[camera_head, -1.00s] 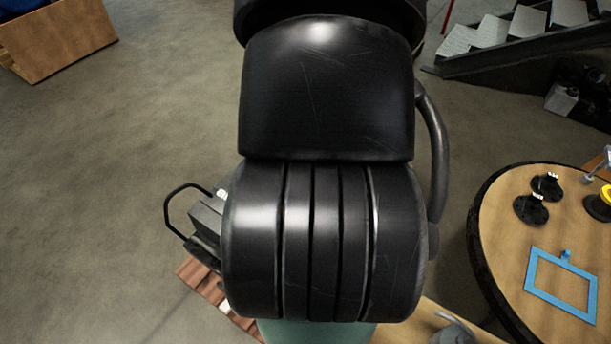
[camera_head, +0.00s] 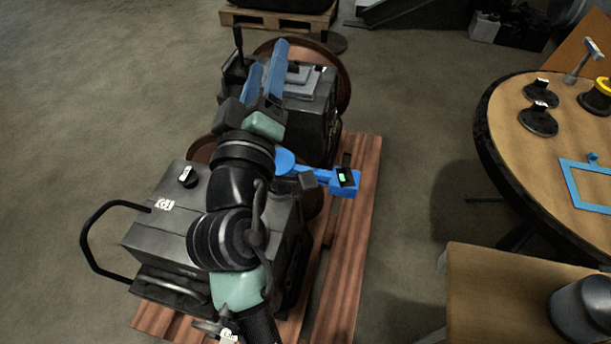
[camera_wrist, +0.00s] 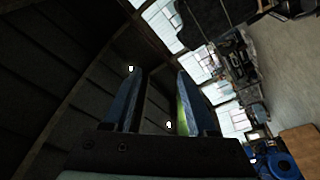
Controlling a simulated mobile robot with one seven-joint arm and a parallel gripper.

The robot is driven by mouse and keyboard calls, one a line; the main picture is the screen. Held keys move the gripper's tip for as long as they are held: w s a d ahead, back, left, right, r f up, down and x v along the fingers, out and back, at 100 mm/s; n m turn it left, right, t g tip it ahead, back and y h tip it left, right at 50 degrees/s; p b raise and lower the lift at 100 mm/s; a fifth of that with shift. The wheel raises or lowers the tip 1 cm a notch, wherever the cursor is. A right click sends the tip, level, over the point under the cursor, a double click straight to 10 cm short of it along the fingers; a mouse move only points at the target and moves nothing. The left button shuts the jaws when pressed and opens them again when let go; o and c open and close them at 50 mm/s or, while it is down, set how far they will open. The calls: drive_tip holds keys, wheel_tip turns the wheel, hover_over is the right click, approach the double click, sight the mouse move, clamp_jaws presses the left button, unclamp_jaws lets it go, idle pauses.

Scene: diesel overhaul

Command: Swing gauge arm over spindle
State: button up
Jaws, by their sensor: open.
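The blue gauge arm (camera_head: 310,175) reaches rightward from a round blue hub (camera_head: 286,161) to a blue box with a dark face and a small green light (camera_head: 346,179). It lies over the middle of the machine, partly hidden behind my arm. I cannot make out the spindle; brown discs (camera_head: 313,196) show beside and below the gauge arm. My gripper (camera_head: 268,57) is above and left of the gauge arm in the head view, with blue fingers apart and nothing between them. The wrist view also shows the open fingers (camera_wrist: 157,75), pointing toward the ceiling and windows.
The dark machine (camera_head: 165,225), with a looped handle at left, stands on a reddish wooden pallet (camera_head: 345,270). A round table (camera_head: 510,105) with black flanged parts and a blue frame (camera_head: 570,185) is at right. A wooden bench (camera_head: 480,270) is at lower right. Floor between is clear.

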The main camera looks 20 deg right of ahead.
sight(320, 177)
drive_tip(key=s+d+f+n+g+h+b, duration=0.2)
drive_tip(key=f+n+b, duration=0.85)
drive_tip(key=f, duration=2.45)
drive_tip(key=w+d+m+b, duration=0.1)
drive_tip(key=w+d, duration=0.1)
drive_tip(key=w, duration=0.1)
drive_tip(key=w+d+m+b, duration=0.1)
drive_tip(key=w+d+b, duration=0.1)
drive_tip(key=w+d, duration=0.1)
drive_tip(key=w+d+m+g+b, duration=0.1)
drive_tip(key=w+d+b, duration=0.1)
drive_tip(key=w, duration=0.1)
drive_tip(key=shift+w+d+f+m+y, duration=0.1)
drive_tip(key=shift+w+d+m+y, duration=0.15)
drive_tip(key=shift+y, duration=0.15)
clamp_jaws()
